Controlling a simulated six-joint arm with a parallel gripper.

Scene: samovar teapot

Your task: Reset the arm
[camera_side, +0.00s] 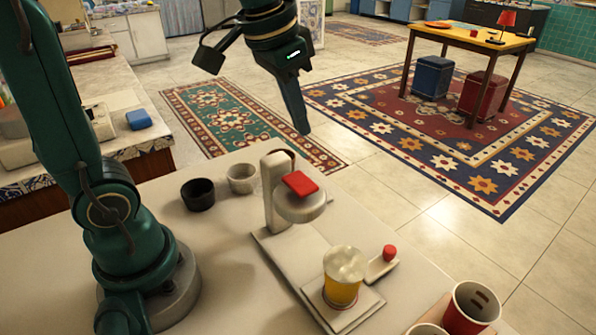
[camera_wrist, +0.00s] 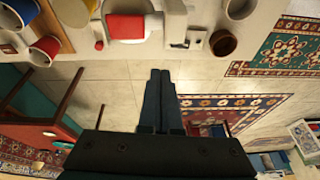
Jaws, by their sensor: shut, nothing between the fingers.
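My gripper (camera_side: 301,131) is shut and empty. It hangs in the air above and behind the white dispenser stand (camera_side: 271,190), its fingers pointing down. In the wrist view my closed fingers (camera_wrist: 160,72) lie side by side over the floor beyond the counter edge. The stand has a red-topped round head (camera_side: 300,184); the red top also shows in the wrist view (camera_wrist: 126,26). A yellow cup with a pale, frothy-looking top (camera_side: 342,288) stands on the stand's base. A red knob (camera_side: 389,252) sits on a small white lever beside it.
A black cup (camera_side: 198,195) and a pale cup (camera_side: 242,179) stand left of the stand. A red cup (camera_side: 469,308) is at the front right, in a wooden holder. The counter (camera_side: 225,235) is clear between my base and the stand.

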